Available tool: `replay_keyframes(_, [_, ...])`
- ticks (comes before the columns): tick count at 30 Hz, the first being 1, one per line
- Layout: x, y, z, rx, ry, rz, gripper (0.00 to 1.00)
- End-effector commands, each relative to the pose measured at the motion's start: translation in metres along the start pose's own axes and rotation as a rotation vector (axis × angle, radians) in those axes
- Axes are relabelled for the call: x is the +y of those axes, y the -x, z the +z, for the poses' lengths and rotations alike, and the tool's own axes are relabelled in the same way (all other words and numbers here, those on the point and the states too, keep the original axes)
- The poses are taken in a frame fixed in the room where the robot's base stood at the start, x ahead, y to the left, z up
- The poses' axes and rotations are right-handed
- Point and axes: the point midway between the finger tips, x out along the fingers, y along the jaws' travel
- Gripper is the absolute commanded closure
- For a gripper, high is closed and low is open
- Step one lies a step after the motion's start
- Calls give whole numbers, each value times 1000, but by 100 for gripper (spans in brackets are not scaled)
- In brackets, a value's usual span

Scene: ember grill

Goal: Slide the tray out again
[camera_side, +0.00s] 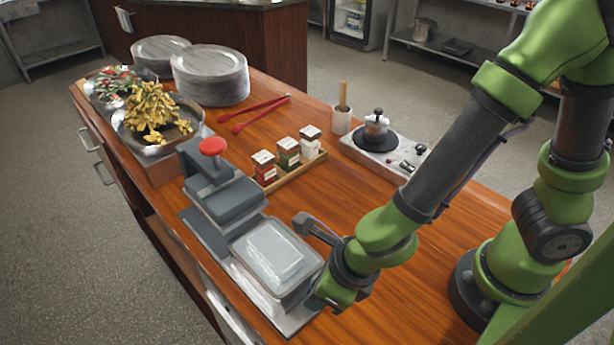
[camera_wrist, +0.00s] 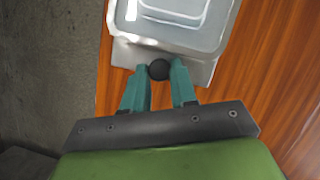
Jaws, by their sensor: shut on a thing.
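The tray, a grey metal slide (camera_side: 293,319), extends from the front of a dark grey press (camera_side: 225,200) with a red knob (camera_side: 213,146). A clear, glossy-topped rectangular container (camera_side: 275,255) sits on it, in front of the press head. In the wrist view the slide's metal front edge (camera_wrist: 205,73) and the container's corner (camera_wrist: 185,30) show at the top. My gripper (camera_wrist: 159,72) is shut on a round black knob (camera_wrist: 159,69) at the slide's front edge. In the side view my wrist hides the fingertips and the knob.
Spice jars (camera_side: 288,155) stand in a wooden holder right of the press. A hot plate (camera_side: 383,150) is at the counter's right. A pan of yellow food (camera_side: 155,115), stacked plates (camera_side: 210,75) and red tongs (camera_side: 255,112) are farther back. The counter's left edge runs close beside the press.

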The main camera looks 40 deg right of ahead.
Motion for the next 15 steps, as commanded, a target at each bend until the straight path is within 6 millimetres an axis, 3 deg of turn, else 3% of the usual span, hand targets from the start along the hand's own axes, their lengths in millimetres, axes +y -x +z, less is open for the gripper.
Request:
replay_keyframes(1, [-1, 0, 1, -3, -4, -2, 100])
replay_keyframes(2, [-1, 0, 1, -3, -4, -1, 69])
replay_keyframes(3, [-1, 0, 1, -3, -4, -1, 62])
replay_keyframes(15, [0, 4, 2, -4, -3, -1, 62])
